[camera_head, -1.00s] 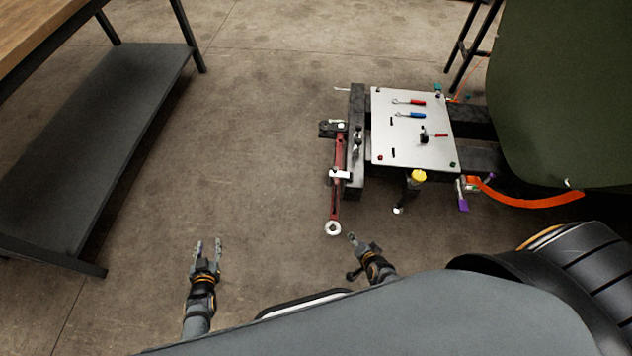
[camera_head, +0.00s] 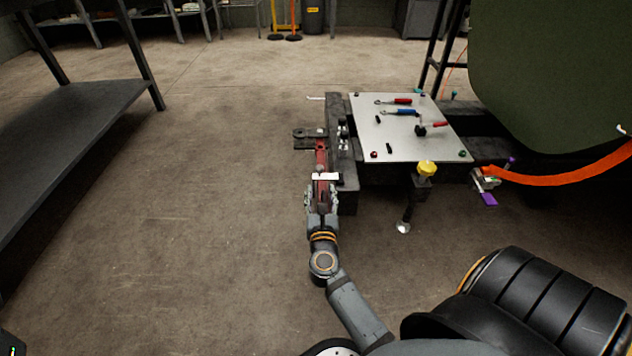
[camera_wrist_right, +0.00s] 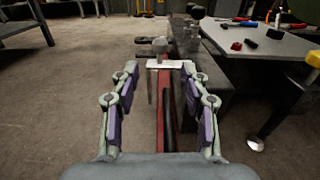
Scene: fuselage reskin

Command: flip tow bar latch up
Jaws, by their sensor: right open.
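The red tow bar (camera_head: 321,158) runs lengthwise along the left side of the cart. A white flat crosspiece (camera_head: 326,177), which looks like the latch, lies across the bar; it also shows in the right wrist view (camera_wrist_right: 168,64). My right gripper (camera_head: 321,192) is open, with its fingers on either side of the bar, just short of the white piece. In the right wrist view the gripper (camera_wrist_right: 159,70) has the red bar (camera_wrist_right: 162,110) between its purple pads, with gaps visible. The bar's near end is hidden by my gripper.
A dark beam (camera_head: 347,190) stands close to the right of the bar. The silver plate (camera_head: 405,145) on the cart holds tools. A yellow knob (camera_head: 426,168) and a leg are at its near edge. Floor to the left is clear up to the dark shelf (camera_head: 70,125).

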